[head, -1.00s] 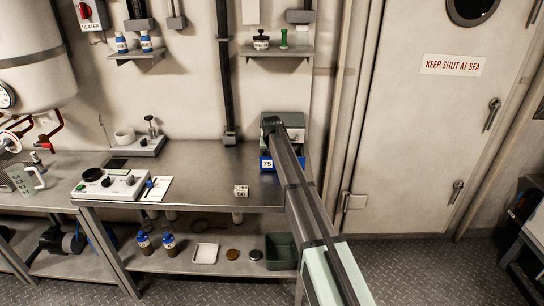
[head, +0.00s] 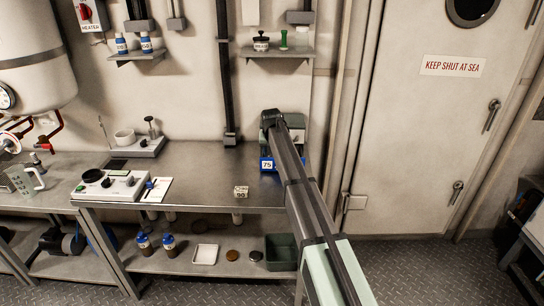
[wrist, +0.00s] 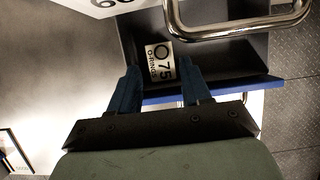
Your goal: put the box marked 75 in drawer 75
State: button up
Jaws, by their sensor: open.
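A small cabinet (head: 297,121) stands at the right end of the bench, mostly behind my arm. Its drawer with the blue front (head: 266,164), marked 75, shows low on its left. In the wrist view the blue drawer edge (wrist: 235,93) borders a dark open interior. The box marked 75 (wrist: 159,63), labelled O-RINGS, lies in that interior. My gripper (wrist: 160,75) is open, with its blue fingertips just short of the box and to either side of it. Contact cannot be told. In the head view my arm hides the gripper.
A metal handle (wrist: 240,32) and a white number plate (wrist: 100,5) are close above the fingertips. A small box marked 90 (head: 241,192) sits near the bench's front edge. The bench middle (head: 205,170) is clear. A green tray (head: 281,252) is on the lower shelf.

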jog(key=v, duration=0.7)
jog(key=shift+s+r, duration=0.15)
jog(key=shift+r, duration=0.2)
jog(key=shift+c, duration=0.5)
